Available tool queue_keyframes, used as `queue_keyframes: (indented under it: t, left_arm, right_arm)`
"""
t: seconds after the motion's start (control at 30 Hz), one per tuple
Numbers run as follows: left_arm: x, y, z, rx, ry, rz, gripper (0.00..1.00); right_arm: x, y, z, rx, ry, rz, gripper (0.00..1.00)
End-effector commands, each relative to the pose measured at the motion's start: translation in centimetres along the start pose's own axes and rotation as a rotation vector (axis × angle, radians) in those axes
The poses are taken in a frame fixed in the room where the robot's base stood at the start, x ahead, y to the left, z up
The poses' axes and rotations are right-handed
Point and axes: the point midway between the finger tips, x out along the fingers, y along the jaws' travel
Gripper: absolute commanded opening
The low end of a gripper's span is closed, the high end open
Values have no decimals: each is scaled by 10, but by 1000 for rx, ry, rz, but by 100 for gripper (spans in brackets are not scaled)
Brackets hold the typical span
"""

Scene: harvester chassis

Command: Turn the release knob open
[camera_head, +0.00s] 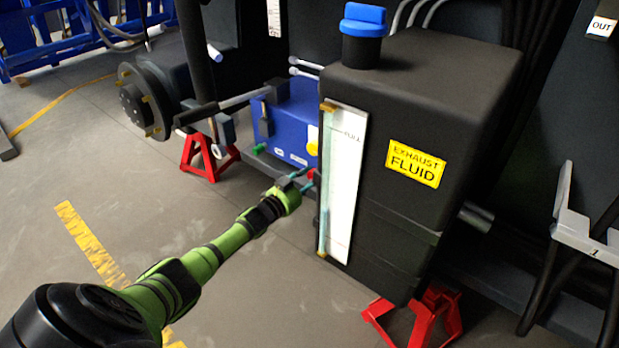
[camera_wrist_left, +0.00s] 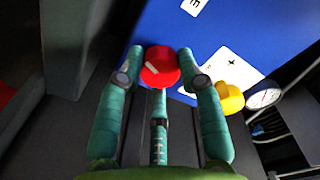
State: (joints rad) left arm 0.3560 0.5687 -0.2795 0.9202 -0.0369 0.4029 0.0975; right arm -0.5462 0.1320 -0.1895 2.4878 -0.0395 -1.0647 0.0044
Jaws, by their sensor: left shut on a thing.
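The release knob is red with a pale line on its face, and it shows in the left wrist view (camera_wrist_left: 161,67) at the front of a blue box (camera_wrist_left: 225,30). In the head view a small part of the red knob (camera_head: 310,174) shows at the lower right of the blue box (camera_head: 284,125). My left gripper (camera_wrist_left: 161,62) is shut on the red knob, with teal fingers on both sides and a third finger below it. In the head view my green left arm reaches to the knob, and the gripper (camera_head: 306,180) partly hides it. My right gripper is not in view.
A black exhaust fluid tank (camera_head: 420,100) with a blue cap (camera_head: 363,20) stands right of my left gripper. A yellow knob (camera_wrist_left: 229,97) and a round gauge (camera_wrist_left: 263,95) are beside the red knob. Red stands (camera_head: 207,157) support the chassis. The floor at front left is clear.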

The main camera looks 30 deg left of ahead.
Motion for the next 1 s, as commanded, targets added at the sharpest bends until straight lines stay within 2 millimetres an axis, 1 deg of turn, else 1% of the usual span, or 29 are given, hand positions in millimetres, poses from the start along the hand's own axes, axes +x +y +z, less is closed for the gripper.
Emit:
queue_keyframes:
  t: [0.2,0.5,0.7,1.0]
  left_arm:
    - [1,2,-2,-177,12,3,4]
    - [1,2,-2,-339,16,3,4]
    - [1,1,-2,-388,17,1,4]
    - [1,1,-2,-403,18,1,4]
  right_arm:
    - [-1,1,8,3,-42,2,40]
    - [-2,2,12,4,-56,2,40]
    - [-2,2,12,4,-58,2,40]
    - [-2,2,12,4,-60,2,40]
